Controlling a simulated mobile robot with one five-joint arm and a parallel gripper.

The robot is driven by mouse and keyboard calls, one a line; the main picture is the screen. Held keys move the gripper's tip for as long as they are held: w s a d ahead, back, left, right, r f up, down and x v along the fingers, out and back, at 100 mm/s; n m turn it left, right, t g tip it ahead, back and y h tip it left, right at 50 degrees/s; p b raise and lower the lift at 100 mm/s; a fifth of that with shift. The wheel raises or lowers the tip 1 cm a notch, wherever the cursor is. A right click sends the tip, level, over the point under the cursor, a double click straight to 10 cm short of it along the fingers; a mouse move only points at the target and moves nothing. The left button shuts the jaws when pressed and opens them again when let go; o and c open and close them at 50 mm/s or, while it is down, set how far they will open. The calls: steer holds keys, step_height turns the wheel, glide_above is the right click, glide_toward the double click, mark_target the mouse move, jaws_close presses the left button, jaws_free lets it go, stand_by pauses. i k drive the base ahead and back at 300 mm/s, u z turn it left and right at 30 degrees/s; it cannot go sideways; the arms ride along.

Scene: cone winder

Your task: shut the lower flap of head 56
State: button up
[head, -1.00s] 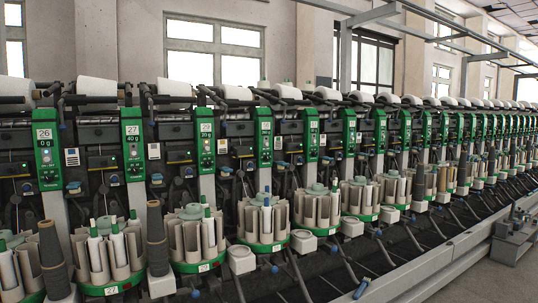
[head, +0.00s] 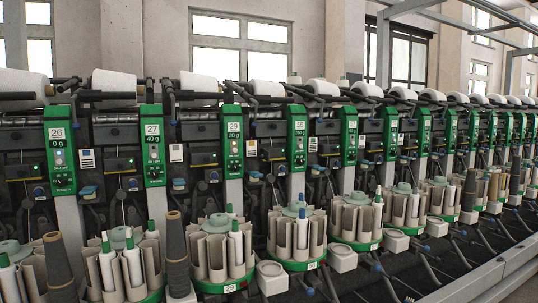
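Head 56 is in the middle of the head view, in a long row of winding heads. Its green panel (head: 298,140) carries a small white label that seems to read 56. To the left of the panel is a dark front with a grey box (head: 272,155). A round magazine (head: 283,238) of beige pockets on a green ring stands below and partly covers the lower part. I cannot make out the lower flap or whether it is open. My gripper is not in view.
Heads 26 (head: 60,155), 27 (head: 153,150) and 29 (head: 233,145) stand to the left. Pocket magazines and dark yarn cones (head: 176,250) stick out in front. A pale rail (head: 470,283) runs along the floor at lower right.

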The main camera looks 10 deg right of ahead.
mark_target(267, 156)
steer(key=i, duration=0.55)
steer(key=u, duration=0.15)
steer(key=k, duration=0.5)
steer(key=u, duration=2.8)
steer(key=k, duration=0.9)
steer(key=z, duration=1.1)
steer(key=i, duration=1)
steer(key=z, duration=0.1)
